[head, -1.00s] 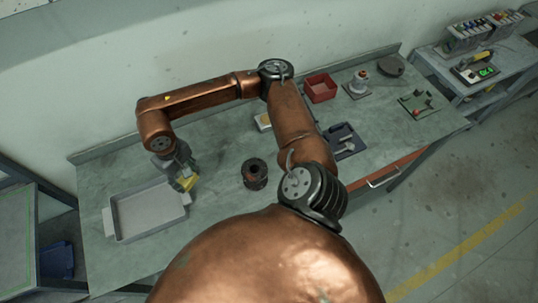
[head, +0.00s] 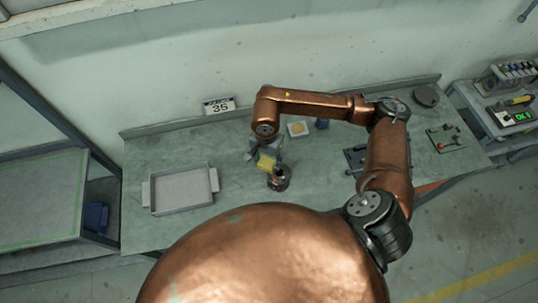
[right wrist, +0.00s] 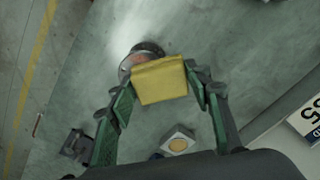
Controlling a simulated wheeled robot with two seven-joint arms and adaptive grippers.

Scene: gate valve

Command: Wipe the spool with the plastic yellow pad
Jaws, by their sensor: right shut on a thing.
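The yellow pad (head: 266,162) is held in my right gripper (head: 268,158), above the table beside the spool. In the right wrist view the pad (right wrist: 160,80) sits between the two green-padded fingers of the gripper (right wrist: 161,88). The dark, rusty spool (head: 279,180) stands upright on the table just below and right of the pad. In the right wrist view the spool (right wrist: 146,50) is partly hidden behind the pad. I cannot tell whether pad and spool touch. My left gripper is out of view.
A grey tray (head: 148,193) stands on the table (head: 222,160) to the left. A white block with a round tan top (head: 298,129) lies behind the spool, and a green board (head: 445,138) lies far right. The table between tray and spool is clear.

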